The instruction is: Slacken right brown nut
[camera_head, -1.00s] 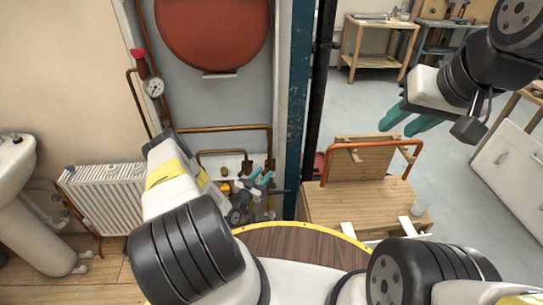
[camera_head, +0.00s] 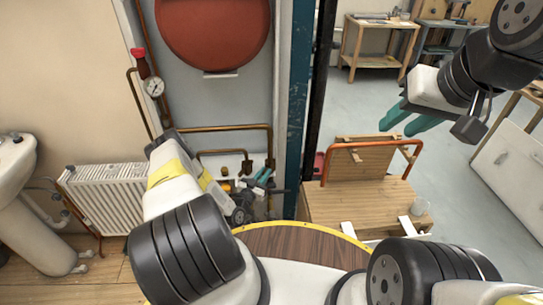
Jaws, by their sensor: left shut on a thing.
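My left gripper (camera_head: 263,176) has teal fingers and reaches the pipe fittings low on the grey panel, below the right-hand copper pipe (camera_head: 269,140). It is shut on a small part there, which looks like the right brown nut; the fingers hide most of it. A brown fitting (camera_head: 247,166) shows just left of the fingers, and a yellow part (camera_head: 226,186) lies further left. My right gripper (camera_head: 408,118) is open and empty, in the air at the upper right, far from the pipes.
A red round tank (camera_head: 212,35) hangs above the pipes, with a gauge (camera_head: 153,87) to its left. A white radiator (camera_head: 108,198) and a sink (camera_head: 15,165) stand left. A blue post (camera_head: 298,100) is close right of the fittings. A wooden bench (camera_head: 360,210) stands beyond.

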